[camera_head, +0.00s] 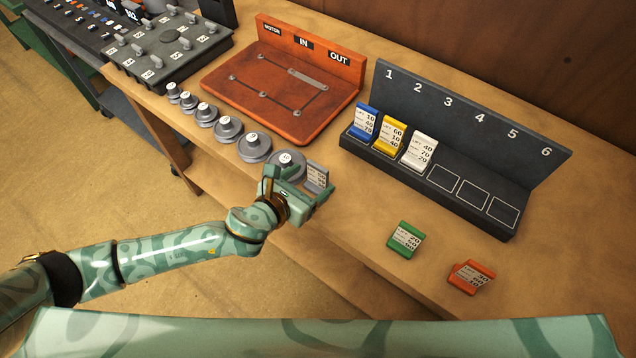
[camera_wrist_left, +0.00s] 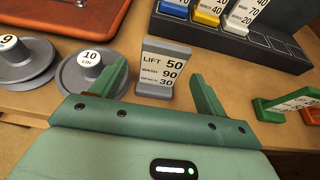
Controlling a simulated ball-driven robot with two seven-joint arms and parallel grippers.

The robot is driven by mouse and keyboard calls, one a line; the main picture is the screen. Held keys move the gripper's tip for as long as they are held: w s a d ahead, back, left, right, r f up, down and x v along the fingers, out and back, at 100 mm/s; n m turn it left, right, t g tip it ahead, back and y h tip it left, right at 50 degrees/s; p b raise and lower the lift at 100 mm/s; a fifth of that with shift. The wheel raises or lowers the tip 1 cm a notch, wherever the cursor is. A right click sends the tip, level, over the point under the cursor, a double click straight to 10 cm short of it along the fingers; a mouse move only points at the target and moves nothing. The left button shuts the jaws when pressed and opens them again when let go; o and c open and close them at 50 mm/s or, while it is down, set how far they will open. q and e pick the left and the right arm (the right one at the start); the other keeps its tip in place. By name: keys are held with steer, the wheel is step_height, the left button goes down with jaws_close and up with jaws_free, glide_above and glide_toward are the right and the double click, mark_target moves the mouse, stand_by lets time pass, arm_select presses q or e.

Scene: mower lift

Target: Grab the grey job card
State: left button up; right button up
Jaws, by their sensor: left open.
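The grey job card (camera_head: 317,176) stands upright on the table near its front edge, with printed numbers on its face. In the left wrist view the grey card (camera_wrist_left: 160,68) reads LIFT 50, with 90 and 30 below. My left gripper (camera_head: 306,192) is open, its two fingers (camera_wrist_left: 160,85) on either side of the card in the wrist view. The card appears between or just beyond the fingertips; I cannot tell whether either finger touches it. My right gripper is not in view.
A card rack (camera_head: 440,180) holds blue, yellow and white cards. Green (camera_head: 405,240) and orange (camera_head: 471,277) cards stand to the right. A red board (camera_head: 285,85) lies behind.

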mark_target(316, 175)
arm_select(q)
steer(key=b+x, duration=0.1)
steer(key=x, duration=0.3)
steer(key=shift+w+d+f+b, duration=0.1)
steer(key=shift+w+d+b, duration=0.15)
steer(key=shift+b, duration=0.05)
steer(key=shift+w+d+f, duration=0.1)
steer(key=shift+w+d, duration=0.15)
steer(key=shift+w, duration=0.1)
steer(key=shift+a, duration=0.1)
steer(key=shift+c, duration=0.3)
steer(key=c, duration=1)
